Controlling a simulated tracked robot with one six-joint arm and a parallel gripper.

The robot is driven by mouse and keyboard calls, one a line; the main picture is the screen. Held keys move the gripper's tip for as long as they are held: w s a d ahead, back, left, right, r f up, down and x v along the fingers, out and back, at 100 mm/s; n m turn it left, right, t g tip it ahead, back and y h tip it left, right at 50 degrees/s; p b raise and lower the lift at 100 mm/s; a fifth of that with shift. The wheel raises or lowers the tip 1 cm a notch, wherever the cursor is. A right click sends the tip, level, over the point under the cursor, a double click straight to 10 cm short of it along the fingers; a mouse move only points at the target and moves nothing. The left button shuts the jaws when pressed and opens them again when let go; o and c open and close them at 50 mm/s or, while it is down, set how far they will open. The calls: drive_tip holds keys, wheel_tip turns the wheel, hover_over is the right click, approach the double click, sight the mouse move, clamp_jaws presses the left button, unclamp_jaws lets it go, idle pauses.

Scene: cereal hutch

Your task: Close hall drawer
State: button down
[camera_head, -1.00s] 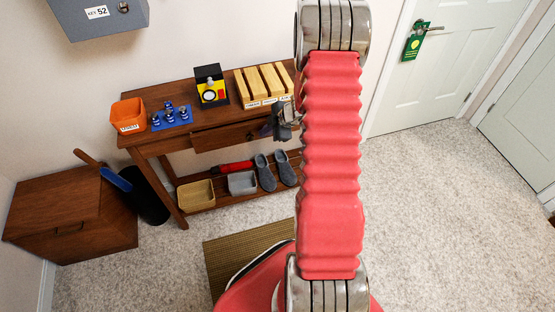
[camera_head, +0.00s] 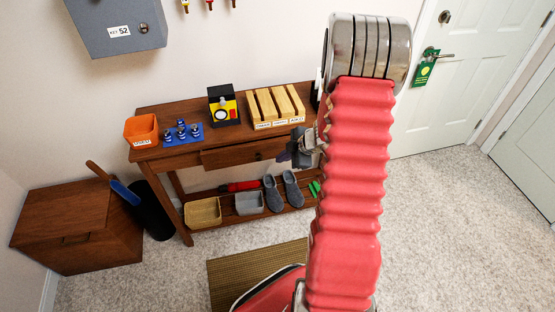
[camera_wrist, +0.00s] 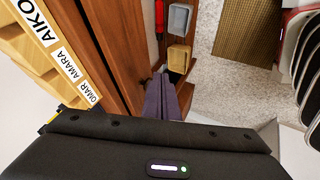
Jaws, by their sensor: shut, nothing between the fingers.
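The hall drawer (camera_head: 240,154) is a brown wooden front with a small dark knob, under the top of the hall table (camera_head: 165,158). My gripper (camera_head: 300,150) is shut and empty at the right end of the drawer front, partly behind my red arm. I cannot tell whether it touches the drawer. In the wrist view my gripper's dark fingers (camera_wrist: 160,98) are together beside the brown wood of the table front.
The table top holds an orange bin (camera_head: 141,130), a blue mat with small figures (camera_head: 182,132), a yellow-black box (camera_head: 223,105) and a wooden name rack (camera_head: 275,106). Baskets (camera_head: 203,213) and slippers (camera_head: 272,193) are on the lower shelf. A brown cabinet (camera_head: 75,225) stands left.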

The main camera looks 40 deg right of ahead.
drive_tip(key=shift+v, duration=2.95)
drive_tip(key=w+r+m+t+h, duration=0.1)
drive_tip(key=w+r+m+h, duration=0.1)
drive_tip(key=r, duration=0.5)
drive_tip(key=w+r+m+t+h, duration=0.1)
drive_tip(key=w+r+h, duration=0.2)
drive_tip(key=r, duration=0.4)
drive_tip(key=s+a+r+m+h, duration=0.1)
drive_tip(key=s+a+r+m, duration=0.1)
drive_tip(key=r, duration=0.3)
drive_tip(key=s+a+r+m+h, duration=0.1)
drive_tip(key=s+a+r+m, duration=0.1)
drive_tip(key=r+m, duration=0.15)
drive_tip(key=s+a+r+m+g+y, duration=0.3)
drive_tip(key=s+a+m+y, duration=0.1)
drive_tip(key=s+a, duration=1.5)
drive_tip(key=a, duration=0.4)
drive_tip(key=shift+a+r+y, duration=0.25)
drive_tip(key=shift+y, duration=0.15)
drive_tip(key=shift+s+a, duration=0.1)
drive_tip(key=shift+a, duration=0.05)
